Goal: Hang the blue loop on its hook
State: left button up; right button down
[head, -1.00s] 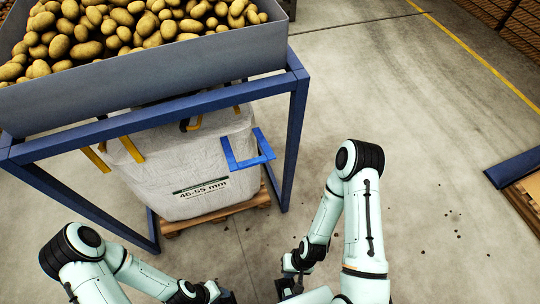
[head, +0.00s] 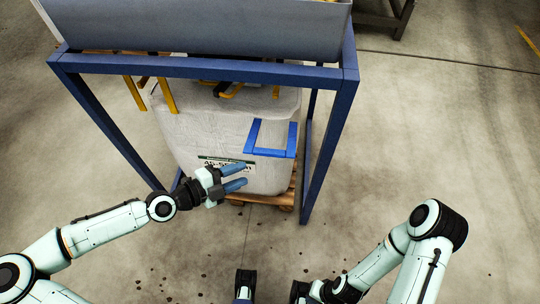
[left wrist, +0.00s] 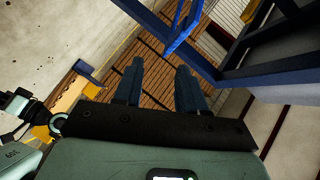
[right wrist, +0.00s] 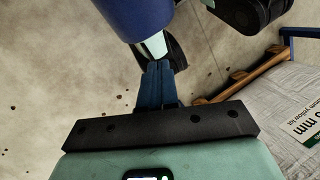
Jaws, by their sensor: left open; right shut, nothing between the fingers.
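The blue loop (head: 272,152) stands out as an angular U at the upper right front of the white bulk bag (head: 200,135). It also shows as a bright blue strip in the left wrist view (left wrist: 184,30), beyond the fingertips. My left gripper (head: 240,176) is open and empty in front of the bag, below and left of the loop, apart from it. My right gripper (right wrist: 158,70) is shut and empty in the right wrist view, low and away from the loop. I cannot make out the loop's own hook; a dark hook-like piece (head: 222,88) shows under the front beam.
A dark blue frame (head: 205,68) surrounds the bag, with a right post (head: 328,150) beside the loop. A grey hopper (head: 200,30) sits above. Yellow straps (head: 167,96) hang at the bag's top. The bag stands on a wooden pallet (head: 288,200). The floor right is clear.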

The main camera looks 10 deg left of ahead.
aim_at(265, 155)
pick_arm(q)
jog(key=shift+m+t, duration=0.3)
jog(key=shift+m, duration=0.5)
jog(key=x, duration=0.4)
jog(key=w+r+b+x, duration=0.1)
jog(key=x, duration=0.3)
jog(key=a+b+x, duration=0.1)
jog(key=x, duration=0.3)
jog(key=shift+w+r, duration=0.2)
jog(key=shift+w, duration=0.05)
grip_shut()
